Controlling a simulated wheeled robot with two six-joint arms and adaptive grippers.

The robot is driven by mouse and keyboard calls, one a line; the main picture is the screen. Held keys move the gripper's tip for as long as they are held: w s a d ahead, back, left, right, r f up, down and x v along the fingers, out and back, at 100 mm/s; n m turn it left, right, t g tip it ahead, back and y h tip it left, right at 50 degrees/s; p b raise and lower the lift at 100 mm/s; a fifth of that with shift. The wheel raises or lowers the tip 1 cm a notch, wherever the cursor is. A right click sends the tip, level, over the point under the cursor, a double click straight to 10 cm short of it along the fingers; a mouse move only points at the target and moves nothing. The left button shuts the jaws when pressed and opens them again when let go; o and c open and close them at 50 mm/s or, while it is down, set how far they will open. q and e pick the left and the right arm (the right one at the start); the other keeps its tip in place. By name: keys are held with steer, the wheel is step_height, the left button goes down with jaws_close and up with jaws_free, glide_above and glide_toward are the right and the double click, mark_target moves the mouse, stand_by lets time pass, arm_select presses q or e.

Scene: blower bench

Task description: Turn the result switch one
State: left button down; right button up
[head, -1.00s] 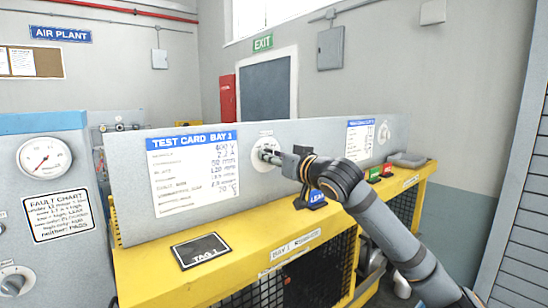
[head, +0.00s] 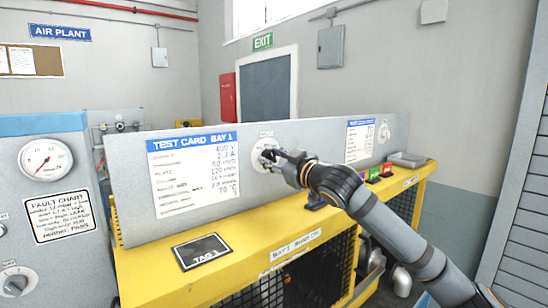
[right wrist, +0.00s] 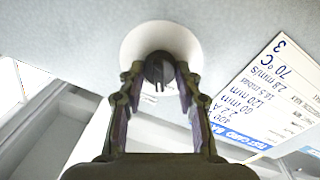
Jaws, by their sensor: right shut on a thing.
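The result switch one is a dark knob (right wrist: 158,68) on a round white plate (head: 262,154) on the grey panel, just right of the Test Card Bay 1 sheet (head: 193,172). My right gripper (head: 272,157) reaches it from the right. In the right wrist view, the two fingers of my right gripper (right wrist: 156,82) stand on either side of the knob and are shut on it. In the head view the gripper hides most of the knob, so its setting cannot be read there. My left gripper is not in view.
A yellow bench (head: 140,272) runs below the panel, with a black Tag 1 plate (head: 202,251) on it. Coloured blocks (head: 374,174) and a grey tray (head: 408,159) lie to the right. A second white switch plate (head: 384,132) is farther right on the panel.

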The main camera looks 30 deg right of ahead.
steer(key=shift+n, duration=1.3)
steer(key=o, duration=1.2)
steer(key=shift+c, duration=0.2)
step_height(320, 180, up, 10)
